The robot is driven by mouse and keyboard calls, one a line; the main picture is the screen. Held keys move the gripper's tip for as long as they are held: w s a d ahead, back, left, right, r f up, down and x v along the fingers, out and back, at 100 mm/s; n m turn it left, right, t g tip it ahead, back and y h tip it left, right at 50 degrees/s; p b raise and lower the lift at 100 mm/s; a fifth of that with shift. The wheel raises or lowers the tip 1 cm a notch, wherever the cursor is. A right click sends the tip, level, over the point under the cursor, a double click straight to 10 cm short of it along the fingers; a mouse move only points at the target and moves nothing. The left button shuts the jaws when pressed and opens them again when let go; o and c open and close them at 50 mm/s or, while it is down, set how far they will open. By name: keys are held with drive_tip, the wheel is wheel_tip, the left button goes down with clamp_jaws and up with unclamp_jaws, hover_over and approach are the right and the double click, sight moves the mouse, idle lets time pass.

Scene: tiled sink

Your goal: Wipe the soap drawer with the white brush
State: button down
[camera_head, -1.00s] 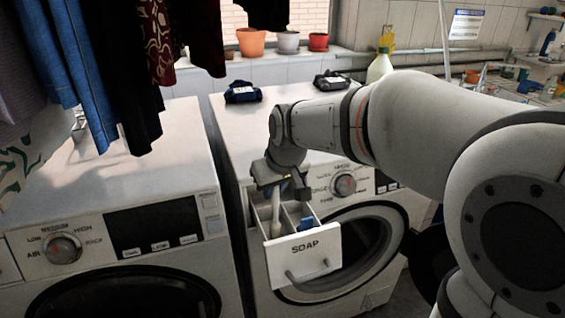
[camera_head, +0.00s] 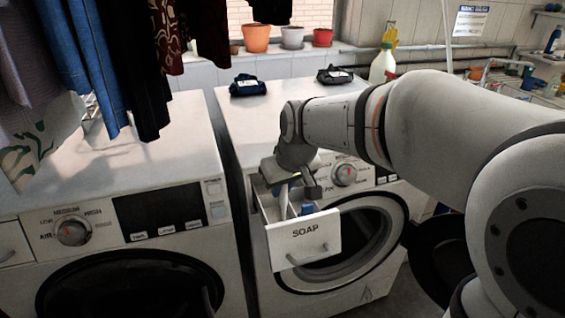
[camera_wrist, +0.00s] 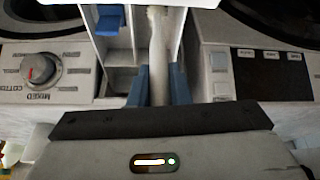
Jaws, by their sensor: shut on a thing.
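The soap drawer (camera_head: 304,238) is pulled out of the right washing machine, with "SOAP" on its front. Its compartments are open at the top and also show in the wrist view (camera_wrist: 118,50). My gripper (camera_head: 287,181) is over the drawer, pointing down. In the wrist view its blue fingers (camera_wrist: 158,86) are shut on the handle of the white brush (camera_wrist: 157,50). The brush (camera_head: 284,200) reaches down into the drawer's left compartment in the head view. A blue piece (camera_head: 307,209) sits in the right part of the drawer.
A second washing machine (camera_head: 110,200) stands at the left, with clothes (camera_head: 110,60) hanging above it. Two dark folded cloths (camera_head: 248,86) (camera_head: 334,75) lie on top of the right machine. A bottle (camera_head: 382,66) stands behind my arm.

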drive_tip(key=shift+s+d, duration=0.1)
drive_tip(key=shift+s, duration=0.3)
drive_tip(key=shift+p+v, duration=0.7)
drive_tip(key=shift+v, duration=0.55)
drive_tip(key=shift+w+r, duration=0.3)
drive_tip(key=shift+r, duration=0.05)
drive_tip(key=shift+r+p, duration=2)
drive_tip(key=shift+r, duration=0.55)
drive_tip(key=shift+a, duration=0.25)
